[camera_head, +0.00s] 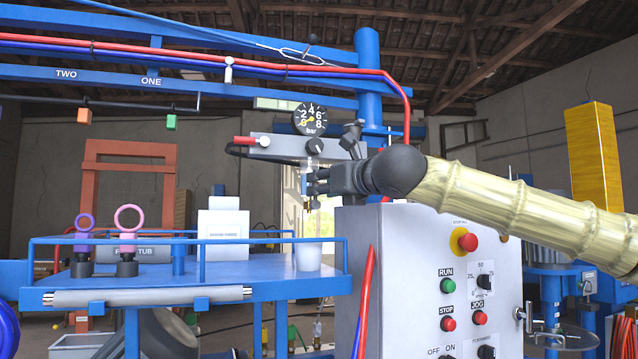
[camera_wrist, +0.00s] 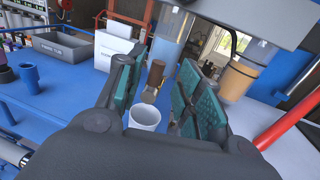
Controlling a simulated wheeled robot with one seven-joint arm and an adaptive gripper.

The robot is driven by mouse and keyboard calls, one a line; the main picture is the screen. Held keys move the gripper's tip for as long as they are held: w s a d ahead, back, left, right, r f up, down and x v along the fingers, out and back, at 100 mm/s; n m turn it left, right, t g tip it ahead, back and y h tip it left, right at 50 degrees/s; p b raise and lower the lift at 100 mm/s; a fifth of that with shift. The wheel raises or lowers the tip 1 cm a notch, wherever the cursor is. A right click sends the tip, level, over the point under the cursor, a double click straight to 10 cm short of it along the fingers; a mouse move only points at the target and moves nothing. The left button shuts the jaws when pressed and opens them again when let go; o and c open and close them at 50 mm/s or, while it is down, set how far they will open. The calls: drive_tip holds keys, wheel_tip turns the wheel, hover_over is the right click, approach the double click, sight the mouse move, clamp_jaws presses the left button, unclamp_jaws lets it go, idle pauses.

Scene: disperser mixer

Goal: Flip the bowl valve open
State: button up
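A clear bowl with bluish liquid (camera_wrist: 172,50) hangs under the air unit in the wrist view. A brown, brass-like valve piece (camera_wrist: 155,76) with a small greyish end sits below it; a brass bit also shows under my gripper in the head view (camera_head: 308,204). My gripper (camera_head: 318,183) is at the bowl's height, beside the control box's top corner. In the wrist view my gripper (camera_wrist: 160,68) is open, one finger left and one right of the valve piece. I see no clear contact. Fingers hide much of the bowl in the head view.
A white cup (camera_head: 308,257) stands on the blue shelf (camera_head: 150,290) below the bowl. A second bowl with amber liquid (camera_wrist: 238,80) hangs at right. The gauge (camera_head: 310,119) is above. The white control box (camera_head: 415,270) and red hoses (camera_head: 366,300) are close by.

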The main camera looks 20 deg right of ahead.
drive_tip(key=shift+x, duration=1.1)
drive_tip(key=shift+a, duration=0.1)
drive_tip(key=shift+c, duration=0.2)
clamp_jaws()
